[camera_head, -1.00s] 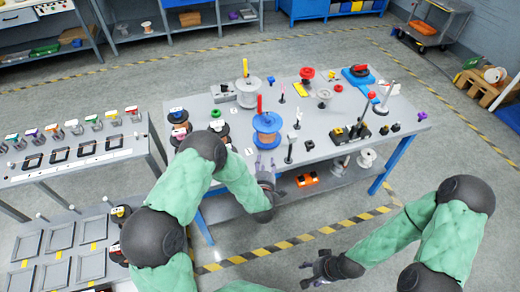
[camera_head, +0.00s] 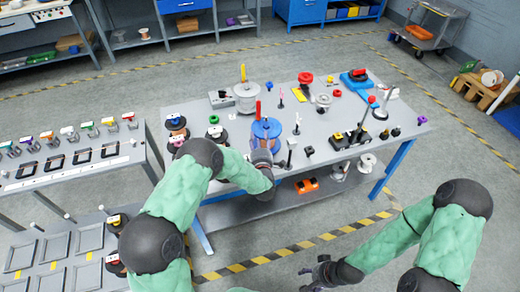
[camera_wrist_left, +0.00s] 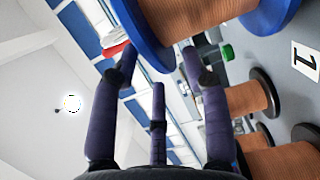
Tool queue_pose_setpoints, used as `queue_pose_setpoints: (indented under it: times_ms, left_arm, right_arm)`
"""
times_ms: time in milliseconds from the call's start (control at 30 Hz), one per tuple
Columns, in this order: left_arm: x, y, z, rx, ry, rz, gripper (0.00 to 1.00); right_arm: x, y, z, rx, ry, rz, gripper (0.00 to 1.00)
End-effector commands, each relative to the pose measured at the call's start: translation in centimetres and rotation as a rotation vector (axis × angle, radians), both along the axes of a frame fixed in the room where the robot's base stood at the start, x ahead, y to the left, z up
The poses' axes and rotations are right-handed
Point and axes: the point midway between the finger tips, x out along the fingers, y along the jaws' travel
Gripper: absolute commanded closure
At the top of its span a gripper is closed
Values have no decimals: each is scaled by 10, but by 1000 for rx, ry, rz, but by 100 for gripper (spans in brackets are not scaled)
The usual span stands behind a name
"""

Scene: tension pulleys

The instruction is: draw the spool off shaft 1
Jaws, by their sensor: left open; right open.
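The spool (camera_head: 266,128) with blue flanges and copper-coloured winding sits upright on shaft 1, whose red top (camera_head: 258,109) sticks up from its middle. A card marked 1 (camera_wrist_left: 305,60) lies on the bench beside it. My left gripper (camera_head: 262,157) is at the near side of the spool and hides its lower part. In the left wrist view the open, empty fingers (camera_wrist_left: 155,80) spread just short of the spool (camera_wrist_left: 192,16), with a blue flange close to the fingertips; contact is unclear. My right gripper (camera_head: 320,272) is open and empty, low in front of the bench.
A grey spool (camera_head: 246,98) on a yellow-topped post stands behind. Several dark-flanged copper spools (camera_wrist_left: 250,97) stand to the left on the bench. A small dark-based post (camera_head: 291,146) is close on the right. Black-based posts (camera_head: 358,136) stand further right.

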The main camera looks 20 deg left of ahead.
Motion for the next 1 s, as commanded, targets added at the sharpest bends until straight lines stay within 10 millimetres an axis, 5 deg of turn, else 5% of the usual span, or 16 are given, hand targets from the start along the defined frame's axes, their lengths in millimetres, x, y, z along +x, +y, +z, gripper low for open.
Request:
queue_pose_setpoints:
  times_ms: [533,733,1000]
  left_arm:
    - [19,7,0,2,1,-1,54]
    - [19,7,0,1,1,-1,100]
    - [21,8,5,2,-10,1,100]
  right_arm:
    - [0,0,-4,0,0,0,41]
    - [0,0,-4,0,0,0,41]
    - [0,0,-4,0,0,0,41]
